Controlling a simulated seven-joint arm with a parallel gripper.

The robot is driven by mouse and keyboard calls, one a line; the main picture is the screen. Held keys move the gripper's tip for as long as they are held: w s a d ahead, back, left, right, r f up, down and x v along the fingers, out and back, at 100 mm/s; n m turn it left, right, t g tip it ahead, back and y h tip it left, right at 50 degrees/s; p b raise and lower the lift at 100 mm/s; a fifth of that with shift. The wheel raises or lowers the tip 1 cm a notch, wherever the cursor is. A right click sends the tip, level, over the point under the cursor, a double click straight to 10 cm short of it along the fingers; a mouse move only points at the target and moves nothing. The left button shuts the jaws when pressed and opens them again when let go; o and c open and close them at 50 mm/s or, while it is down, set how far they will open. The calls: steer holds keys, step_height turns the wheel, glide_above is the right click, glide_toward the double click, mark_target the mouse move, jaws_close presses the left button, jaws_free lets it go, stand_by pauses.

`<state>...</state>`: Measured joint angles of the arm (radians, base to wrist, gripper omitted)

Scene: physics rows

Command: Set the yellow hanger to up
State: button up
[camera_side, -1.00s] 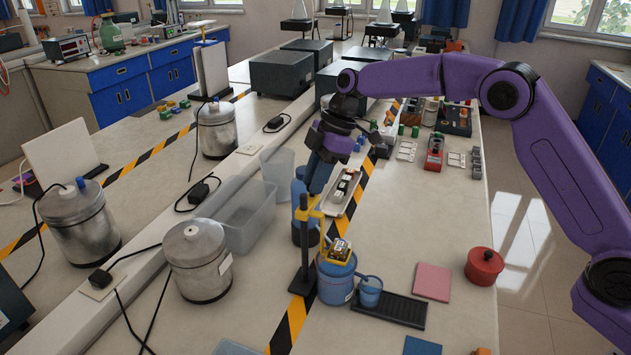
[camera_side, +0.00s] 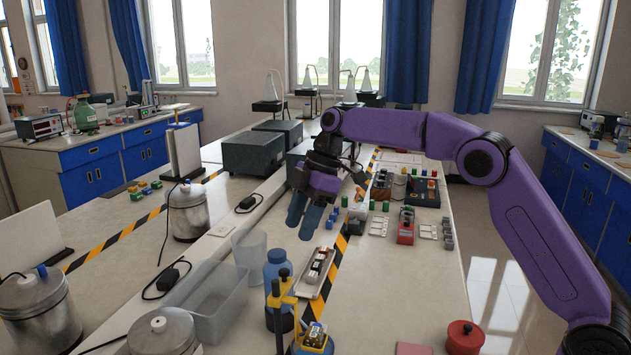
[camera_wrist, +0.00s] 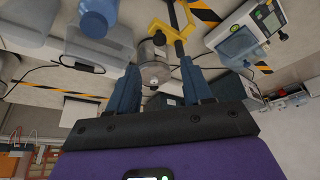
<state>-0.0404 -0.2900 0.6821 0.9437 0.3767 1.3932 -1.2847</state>
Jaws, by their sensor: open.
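The yellow hanger (camera_side: 287,291) is an upright yellow piece with a hooked arm, on a dark stand (camera_side: 273,312) in the lower middle of the side view. Its lower end reaches toward a blue pot holding a small yellow-and-dark block (camera_side: 316,334); the pot is cut off by the picture edge. My gripper (camera_side: 305,218) is open and empty, pointing down, well beyond and above the hanger and apart from it. In the wrist view a yellow piece, seemingly the hanger (camera_wrist: 181,30), shows at the top, beyond my open fingers (camera_wrist: 162,85).
A blue bottle (camera_side: 277,267) stands close behind the hanger. A tray (camera_side: 316,272) of small parts lies to its right. A clear bin (camera_side: 217,300) and metal canister (camera_side: 162,335) stand left. A red pot (camera_side: 465,338) is far right; bench between is fairly clear.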

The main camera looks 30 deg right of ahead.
steer(key=v, duration=0.8)
steer(key=shift+r, duration=0.4)
steer(key=shift+d, duration=0.1)
steer(key=shift+s, duration=0.15)
steer(key=s+f+m+h, duration=0.1)
steer(key=s+f+m, duration=0.15)
steer(key=s, duration=0.75)
steer(key=s+f+m+h, duration=0.1)
steer(key=s+f, duration=0.2)
steer(key=s, duration=0.8)
steer(key=s+d+f+m+h, duration=0.1)
steer(key=s+d+f, duration=0.4)
steer(key=s, duration=0.5)
steer(key=s+d+f+m+h, duration=0.1)
steer(key=s+d+f, duration=0.5)
steer(key=s+d, duration=0.4)
steer(key=shift+s+f, duration=0.2)
steer(key=shift+s, duration=0.15)
